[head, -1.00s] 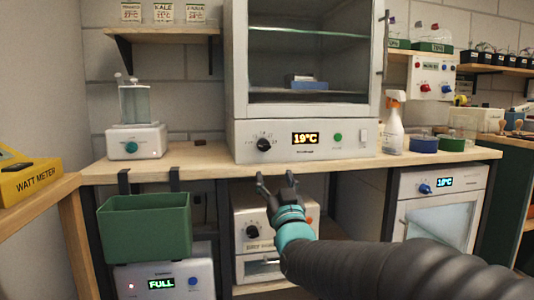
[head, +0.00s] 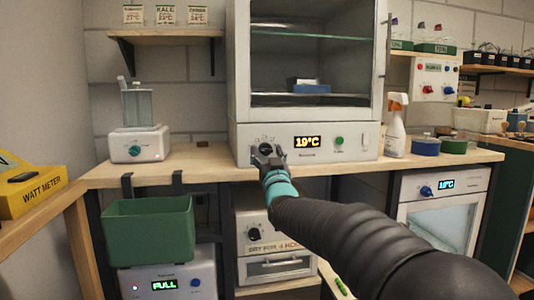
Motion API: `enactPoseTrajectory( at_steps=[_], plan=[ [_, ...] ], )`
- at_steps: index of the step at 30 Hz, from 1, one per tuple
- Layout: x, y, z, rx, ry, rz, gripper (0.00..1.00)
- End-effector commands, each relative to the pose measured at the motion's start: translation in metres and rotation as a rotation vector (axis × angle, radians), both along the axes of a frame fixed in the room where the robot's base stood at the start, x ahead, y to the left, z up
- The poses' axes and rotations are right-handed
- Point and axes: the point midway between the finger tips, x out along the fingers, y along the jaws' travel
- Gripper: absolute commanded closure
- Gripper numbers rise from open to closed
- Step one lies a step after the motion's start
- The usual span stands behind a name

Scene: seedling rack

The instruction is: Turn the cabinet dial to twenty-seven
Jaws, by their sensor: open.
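The white cabinet (head: 365,147) with a glass-fronted chamber stands on the wooden bench. Its front panel has a black dial (head: 265,146) at the left, partly hidden by my gripper. The orange display (head: 307,142) reads 19°C, and a green button (head: 339,141) is to its right. My gripper (head: 266,152) is open, with its fingers raised at the dial from below and in front. I cannot tell whether the fingers touch the dial.
A spray bottle (head: 396,128) and blue and green round containers stand right of the cabinet. A white device (head: 140,144) stands to its left. A green bin (head: 148,228) hangs below the bench's front edge. A lower oven (head: 252,228) and a small fridge (head: 440,205) are under the bench.

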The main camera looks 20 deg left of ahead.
Motion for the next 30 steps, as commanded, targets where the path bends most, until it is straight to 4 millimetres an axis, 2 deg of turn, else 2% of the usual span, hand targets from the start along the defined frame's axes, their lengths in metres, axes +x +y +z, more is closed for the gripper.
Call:
enactPoseTrajectory(
  at_steps=[7,14,15,23,30],
  plan=[
    [0.0003,0.0001,0.0002,0.0,0.0,0.0,0.37],
    [0.0002,0.0,0.0003,0.0,0.0,0.0,0.95],
    [0.0001,0.0001,0.0004,0.0,0.0,0.0,0.97],
    [-0.0003,0.0006,-0.0004,0.02,0.011,0.001,0.97],
    [-0.0009,0.0017,-0.0014,0.12,0.072,0.002,0.97]
  ],
)
